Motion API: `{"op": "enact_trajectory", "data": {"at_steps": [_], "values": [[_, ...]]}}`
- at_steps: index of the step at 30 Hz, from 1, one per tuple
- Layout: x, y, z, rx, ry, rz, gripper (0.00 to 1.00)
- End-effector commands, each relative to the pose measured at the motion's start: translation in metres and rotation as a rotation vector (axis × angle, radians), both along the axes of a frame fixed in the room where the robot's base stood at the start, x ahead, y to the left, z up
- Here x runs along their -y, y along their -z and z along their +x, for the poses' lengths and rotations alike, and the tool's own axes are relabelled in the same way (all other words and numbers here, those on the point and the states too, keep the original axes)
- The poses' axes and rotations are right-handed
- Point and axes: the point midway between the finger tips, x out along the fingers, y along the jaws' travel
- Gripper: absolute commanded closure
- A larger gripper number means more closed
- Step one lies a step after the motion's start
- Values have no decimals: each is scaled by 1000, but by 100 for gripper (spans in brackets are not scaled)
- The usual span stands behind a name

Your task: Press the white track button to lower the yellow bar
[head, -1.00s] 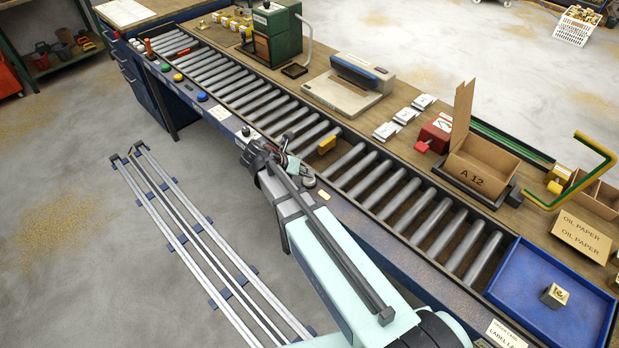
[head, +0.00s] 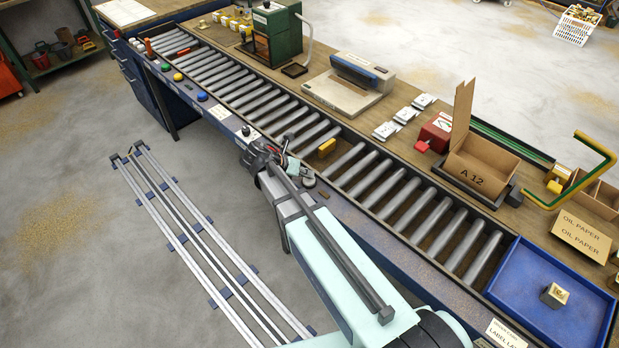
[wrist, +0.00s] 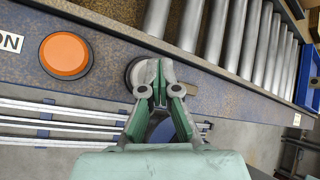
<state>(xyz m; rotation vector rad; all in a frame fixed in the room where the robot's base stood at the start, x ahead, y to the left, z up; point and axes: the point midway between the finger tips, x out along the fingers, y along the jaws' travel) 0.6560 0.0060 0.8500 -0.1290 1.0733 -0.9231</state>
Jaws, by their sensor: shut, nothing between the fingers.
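My gripper (wrist: 150,66) is shut and empty. Its fingertips are over a round, dark-rimmed button (wrist: 129,74) on the bench's front ledge and hide most of its cap. I cannot tell its cap colour or whether the fingertips touch it. In the head view a greyish, dark-rimmed button (head: 308,182) shows just right of my gripper.
An orange button (wrist: 65,55) lies left of my gripper on the ledge. A small brown plate (head: 321,194) is beside the greyish button. A blue tray (head: 520,310) holding a brass part (head: 555,295) is at the conveyor's right end. Floor rails (head: 200,240) run below.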

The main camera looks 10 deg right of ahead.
Motion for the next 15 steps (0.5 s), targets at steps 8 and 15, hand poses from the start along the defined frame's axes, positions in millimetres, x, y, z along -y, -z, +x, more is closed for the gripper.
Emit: {"op": "enact_trajectory", "data": {"at_steps": [8,15], "values": [[0,-7,0,-1,1,1,100],[0,-16,0,-1,1,1,100]]}}
